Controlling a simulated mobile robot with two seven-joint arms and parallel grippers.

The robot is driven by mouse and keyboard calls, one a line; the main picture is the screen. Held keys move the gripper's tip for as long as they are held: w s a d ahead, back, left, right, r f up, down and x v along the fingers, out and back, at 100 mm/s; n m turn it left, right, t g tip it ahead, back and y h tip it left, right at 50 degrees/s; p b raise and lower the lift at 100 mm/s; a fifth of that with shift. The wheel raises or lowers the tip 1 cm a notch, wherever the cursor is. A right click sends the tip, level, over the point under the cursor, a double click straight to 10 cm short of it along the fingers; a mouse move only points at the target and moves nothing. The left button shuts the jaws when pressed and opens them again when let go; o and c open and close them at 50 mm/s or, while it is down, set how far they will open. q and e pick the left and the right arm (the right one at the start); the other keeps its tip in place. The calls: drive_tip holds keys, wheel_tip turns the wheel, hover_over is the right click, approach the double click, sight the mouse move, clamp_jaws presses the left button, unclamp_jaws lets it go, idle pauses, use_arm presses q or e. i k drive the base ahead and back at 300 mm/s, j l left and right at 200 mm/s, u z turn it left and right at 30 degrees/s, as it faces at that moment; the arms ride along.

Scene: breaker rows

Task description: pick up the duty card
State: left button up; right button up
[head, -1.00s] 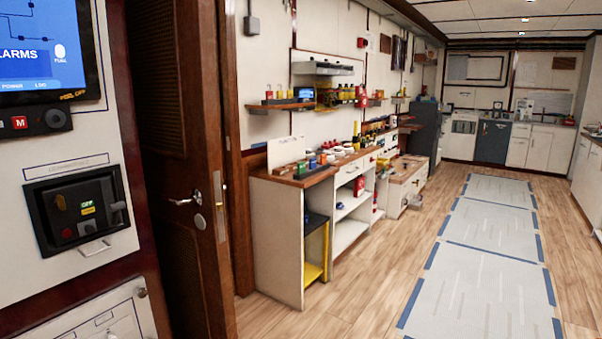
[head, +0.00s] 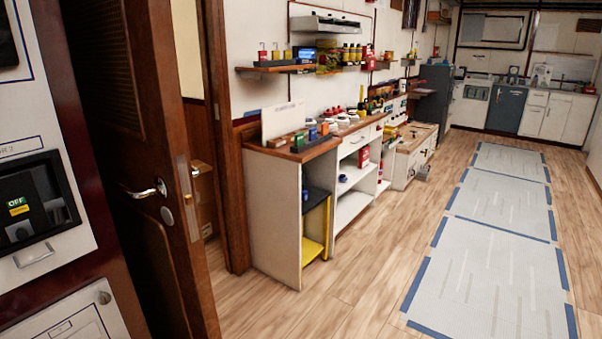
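I cannot make out the duty card for certain in the head view. A white upright card or board (head: 283,120) stands at the near end of the wooden-topped bench (head: 272,208), too small to read. Neither of my grippers is in view.
A brown door (head: 135,200) stands ajar at the left, beside a white panel with a black breaker unit (head: 38,205). A wall shelf (head: 275,67) holds small items. Taped white mats (head: 480,285) lie on the wooden floor, which is clear. Cabinets (head: 545,112) line the far wall.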

sight(299, 137)
drive_tip(key=i+l, duration=0.15)
drive_tip(key=i, duration=0.4)
drive_tip(key=i+l, duration=0.15)
drive_tip(key=i, duration=0.4)
drive_tip(key=i+l, duration=0.2)
drive_tip(key=i, duration=0.35)
drive_tip(key=i+l+u, duration=0.1)
drive_tip(key=i, duration=0.4)
